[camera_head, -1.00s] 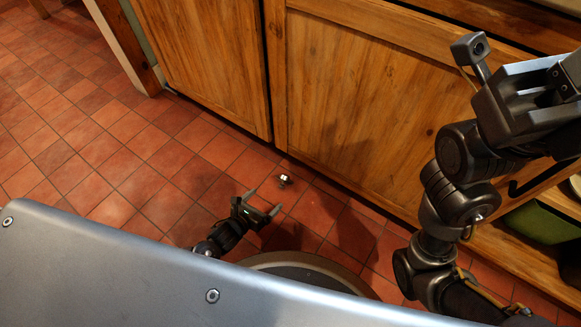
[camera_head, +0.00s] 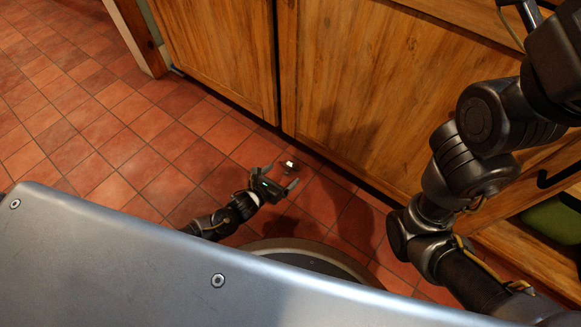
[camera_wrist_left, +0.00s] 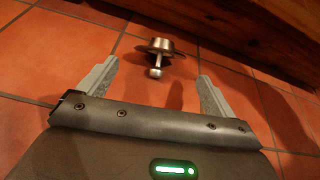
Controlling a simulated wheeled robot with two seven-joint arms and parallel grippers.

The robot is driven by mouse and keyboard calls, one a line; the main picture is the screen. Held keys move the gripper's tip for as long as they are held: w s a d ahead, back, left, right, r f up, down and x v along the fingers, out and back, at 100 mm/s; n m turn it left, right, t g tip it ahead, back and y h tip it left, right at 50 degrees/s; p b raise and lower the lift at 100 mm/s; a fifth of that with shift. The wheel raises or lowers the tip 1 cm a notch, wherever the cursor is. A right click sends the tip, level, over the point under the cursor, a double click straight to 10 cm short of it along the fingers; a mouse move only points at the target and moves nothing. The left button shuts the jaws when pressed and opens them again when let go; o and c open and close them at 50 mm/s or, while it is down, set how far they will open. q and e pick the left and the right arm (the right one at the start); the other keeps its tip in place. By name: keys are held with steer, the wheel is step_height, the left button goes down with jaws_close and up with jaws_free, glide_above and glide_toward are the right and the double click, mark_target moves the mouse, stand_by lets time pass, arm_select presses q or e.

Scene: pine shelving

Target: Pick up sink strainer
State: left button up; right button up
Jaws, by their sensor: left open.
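The sink strainer (camera_head: 289,164) is a small metal piece on the red tiled floor, close to the wooden cabinet's base. In the left wrist view the strainer (camera_wrist_left: 157,52) shows a wide rim and a knobbed stem pointing toward my gripper. My left gripper (camera_head: 283,179) is low near the floor, open and empty. In the wrist view its two fingers (camera_wrist_left: 152,85) are spread wide, with the strainer just beyond the tips and roughly between them. My right arm is at the right of the head view; its gripper is out of the picture.
Wooden cabinet doors (camera_head: 375,90) rise right behind the strainer. A green item (camera_head: 550,222) sits in an open shelf at the right. The tiled floor (camera_head: 85,130) to the left is clear. A round mat-like edge shows below my gripper.

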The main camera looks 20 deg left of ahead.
mark_target(288, 169)
arm_select(q)
steer(key=b+x, duration=0.2)
steer(key=x, duration=0.1)
steer(key=shift+w+f+b, duration=0.25)
steer(key=shift+f+b, duration=0.05)
steer(key=shift+w+r, duration=0.1)
steer(key=shift+r, duration=0.1)
steer(key=shift+c, duration=0.2)
steer(key=c, duration=1)
steer(key=shift+c, duration=0.2)
